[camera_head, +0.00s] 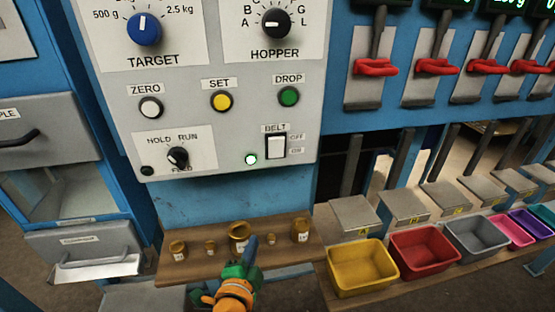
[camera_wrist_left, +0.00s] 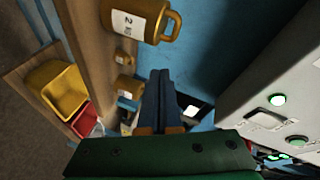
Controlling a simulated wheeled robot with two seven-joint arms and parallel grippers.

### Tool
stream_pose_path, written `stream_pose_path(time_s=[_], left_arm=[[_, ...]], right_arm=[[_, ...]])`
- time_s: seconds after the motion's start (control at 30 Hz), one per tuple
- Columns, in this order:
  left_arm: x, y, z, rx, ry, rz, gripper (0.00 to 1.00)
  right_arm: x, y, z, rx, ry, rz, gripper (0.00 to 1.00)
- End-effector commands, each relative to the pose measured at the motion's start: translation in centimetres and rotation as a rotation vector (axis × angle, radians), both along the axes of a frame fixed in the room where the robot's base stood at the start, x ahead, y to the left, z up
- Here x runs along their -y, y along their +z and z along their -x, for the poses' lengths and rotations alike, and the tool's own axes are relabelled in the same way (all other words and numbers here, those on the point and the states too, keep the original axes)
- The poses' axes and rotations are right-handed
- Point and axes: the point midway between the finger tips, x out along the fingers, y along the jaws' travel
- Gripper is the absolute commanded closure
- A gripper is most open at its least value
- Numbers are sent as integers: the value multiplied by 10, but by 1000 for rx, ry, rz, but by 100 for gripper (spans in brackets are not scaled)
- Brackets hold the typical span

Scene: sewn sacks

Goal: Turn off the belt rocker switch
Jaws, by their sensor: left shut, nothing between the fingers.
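The belt rocker switch (camera_head: 276,146) is a white rocker in a dark frame at the lower right of the grey control panel. It sits under a BELT label, with OFF beside its top and ON beside its bottom. Which side is pressed in is hard to tell. A lamp (camera_head: 251,159) to its left glows green. My left gripper (camera_head: 253,241) is below the panel, in front of the weight shelf, apart from the switch. Its dark fingers (camera_wrist_left: 160,98) are together and empty in the left wrist view. My right gripper is not in view.
Brass weights (camera_head: 238,236) stand on a wooden shelf (camera_head: 205,266) below the panel. One large weight (camera_wrist_left: 140,18) is near my fingers in the wrist view. A yellow bin (camera_head: 362,267) and a red bin (camera_head: 422,252) stand to the right. The panel's HOLD/RUN knob (camera_head: 178,157) is left of the switch.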

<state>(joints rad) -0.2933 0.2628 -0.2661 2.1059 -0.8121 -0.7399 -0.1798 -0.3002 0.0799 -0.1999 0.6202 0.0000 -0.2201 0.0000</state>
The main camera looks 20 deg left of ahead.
Motion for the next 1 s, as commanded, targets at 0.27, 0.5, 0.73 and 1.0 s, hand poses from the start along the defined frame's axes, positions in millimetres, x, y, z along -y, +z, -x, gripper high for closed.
stream_pose_path(time_s=[0.27,0.5,0.73,1.0], left_arm=[[36,127,-14,388,-163,-447,100],[73,197,4,631,-230,-774,100],[84,211,11,686,-240,-856,100],[82,211,9,684,-240,-854,100]], right_arm=[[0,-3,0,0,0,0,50],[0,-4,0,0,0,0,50],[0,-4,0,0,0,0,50],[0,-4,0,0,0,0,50]])
